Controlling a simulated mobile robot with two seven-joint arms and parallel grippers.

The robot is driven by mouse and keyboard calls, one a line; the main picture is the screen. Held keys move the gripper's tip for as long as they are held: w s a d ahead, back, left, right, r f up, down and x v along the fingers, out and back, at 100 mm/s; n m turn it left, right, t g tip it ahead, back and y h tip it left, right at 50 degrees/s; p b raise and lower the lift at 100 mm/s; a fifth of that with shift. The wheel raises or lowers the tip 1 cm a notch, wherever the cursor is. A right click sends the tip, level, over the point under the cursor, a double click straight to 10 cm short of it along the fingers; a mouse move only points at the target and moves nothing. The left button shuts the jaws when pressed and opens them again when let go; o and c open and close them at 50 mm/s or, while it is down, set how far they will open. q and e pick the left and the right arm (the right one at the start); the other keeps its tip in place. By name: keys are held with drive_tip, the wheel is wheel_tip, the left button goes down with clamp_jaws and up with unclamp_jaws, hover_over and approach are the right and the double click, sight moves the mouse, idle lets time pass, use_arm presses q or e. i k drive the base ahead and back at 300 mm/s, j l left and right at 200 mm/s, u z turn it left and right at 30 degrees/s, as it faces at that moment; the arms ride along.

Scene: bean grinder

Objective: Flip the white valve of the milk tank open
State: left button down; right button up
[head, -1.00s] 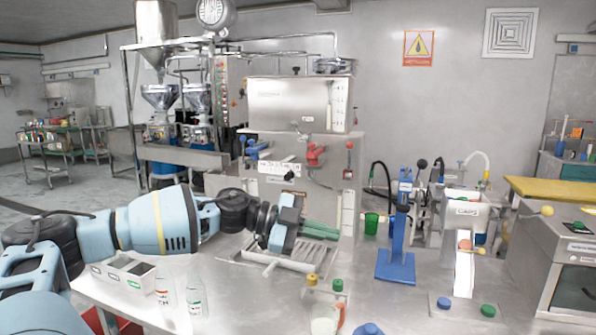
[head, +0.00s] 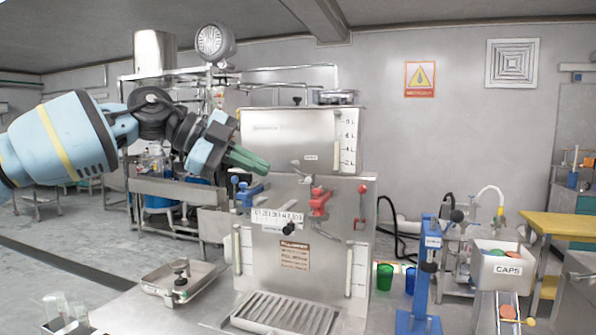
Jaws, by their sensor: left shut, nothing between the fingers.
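The milk tank (head: 290,135) is a steel box with a level scale on its right side, on top of a steel machine. A small pale lever (head: 302,172) sits just below the tank's middle; I cannot tell for sure that it is the white valve. A blue valve (head: 250,192) is to its left and a red valve (head: 320,200) to its right. My left gripper (head: 262,166) has green fingers, shut and empty, in front of the tank's lower left corner, left of the pale lever. My right gripper is not in view.
A grated drip tray (head: 285,312) lies below the machine front. A steel tray (head: 184,283) with a tamper-like tool is at the left. A blue press (head: 425,270) and a CAPS bin (head: 502,268) stand at the right. The space before the valves is mostly clear.

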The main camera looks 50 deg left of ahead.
sight(302, 175)
drive_tip(key=i+j, duration=0.2)
drive_tip(key=j, duration=0.15)
drive_tip(key=i+j, duration=0.2)
drive_tip(key=j, duration=0.15)
drive_tip(key=i+j, duration=0.2)
drive_tip(key=j, duration=0.15)
